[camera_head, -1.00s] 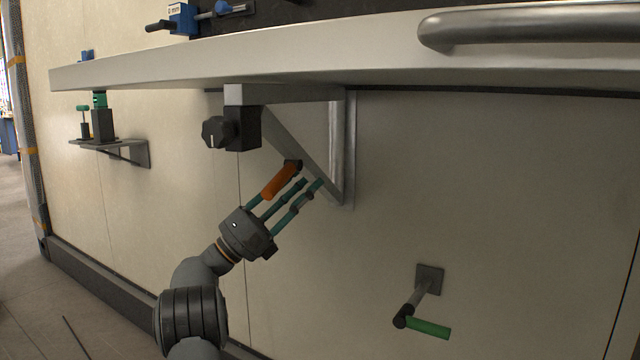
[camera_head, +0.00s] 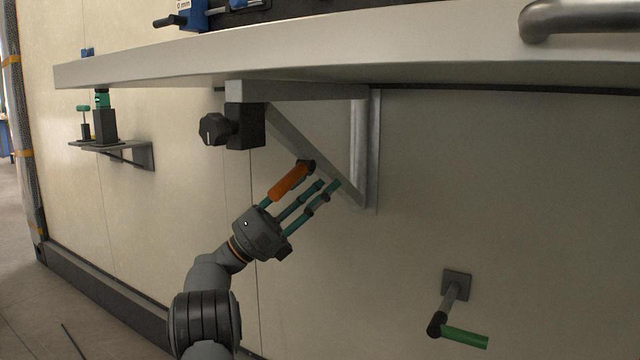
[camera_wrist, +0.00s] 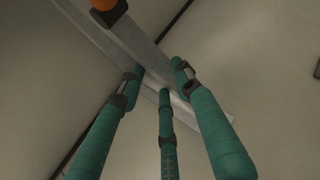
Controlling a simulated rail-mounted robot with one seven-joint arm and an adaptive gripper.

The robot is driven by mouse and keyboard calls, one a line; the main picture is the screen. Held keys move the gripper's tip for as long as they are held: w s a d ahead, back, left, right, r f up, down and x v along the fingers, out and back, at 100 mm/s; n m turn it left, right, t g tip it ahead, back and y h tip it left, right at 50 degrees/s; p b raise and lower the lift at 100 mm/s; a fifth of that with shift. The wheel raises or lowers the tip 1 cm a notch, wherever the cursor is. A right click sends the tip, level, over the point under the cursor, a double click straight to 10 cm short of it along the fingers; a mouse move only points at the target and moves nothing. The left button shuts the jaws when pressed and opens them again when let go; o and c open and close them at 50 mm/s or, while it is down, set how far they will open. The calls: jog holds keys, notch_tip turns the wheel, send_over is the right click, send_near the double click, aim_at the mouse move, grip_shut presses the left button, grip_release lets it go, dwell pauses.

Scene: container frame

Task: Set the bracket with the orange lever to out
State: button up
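The bracket (camera_head: 318,152) is a triangular metal support under the pale tabletop, fixed to the wall. Its orange lever (camera_head: 288,183) hangs down to the left from a dark pivot on the diagonal strut. My gripper (camera_head: 326,186) has teal fingers and is just right of and below the lever, near the strut. In the wrist view the fingers (camera_wrist: 158,80) are spread with nothing between them, and the strut crosses just beyond their tips. The lever's orange part (camera_wrist: 103,4) shows only at the top edge, outside the fingers.
The tabletop (camera_head: 330,58) spans above my gripper, with a black knob clamp (camera_head: 225,128) at the bracket's left. A green-handled crank (camera_head: 463,338) projects from the wall at lower right. A small shelf (camera_head: 115,147) is at far left.

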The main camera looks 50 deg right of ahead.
jog(key=shift+o, duration=0.2)
jog(key=shift+a, duration=0.1)
jog(key=v, duration=1.2)
jog(key=x, duration=1.2)
jog(key=shift+s, duration=0.15)
